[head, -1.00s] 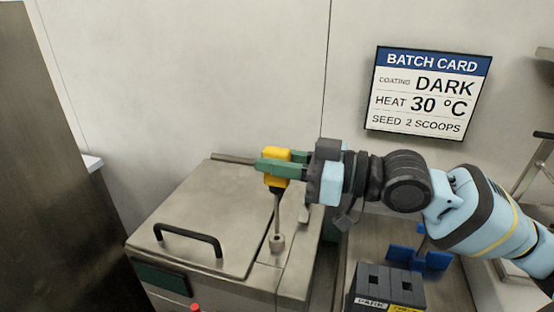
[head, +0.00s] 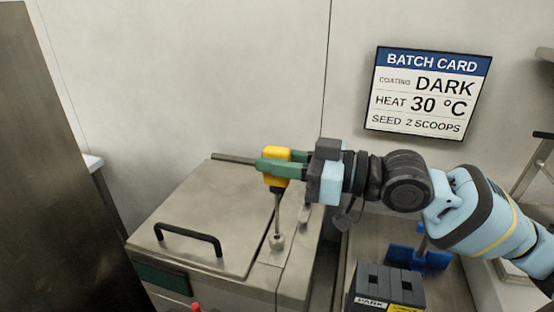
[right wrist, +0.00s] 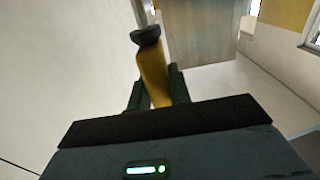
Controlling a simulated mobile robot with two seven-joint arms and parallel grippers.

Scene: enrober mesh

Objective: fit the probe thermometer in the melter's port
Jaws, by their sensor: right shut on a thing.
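The probe thermometer has a yellow head (head: 276,182) and a thin metal stem pointing down. My right gripper (head: 284,168), with green fingers, is shut on the yellow head above the melter. The head also shows between the fingers in the right wrist view (right wrist: 153,78). The melter (head: 205,205) is a steel box with a lid and a black handle. Its port (head: 277,242) is a small round collar on the top, right of the lid. The stem's lower end meets the collar in the picture; I cannot tell how deep it sits. My left gripper is out of view.
A batch card (head: 428,92) hangs on the wall, reading dark, 30 °C, 2 scoops. Right of the melter are a dark grey block (head: 387,286) labelled DARK and a blue holder (head: 418,258). A dark panel (head: 60,200) stands at the left.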

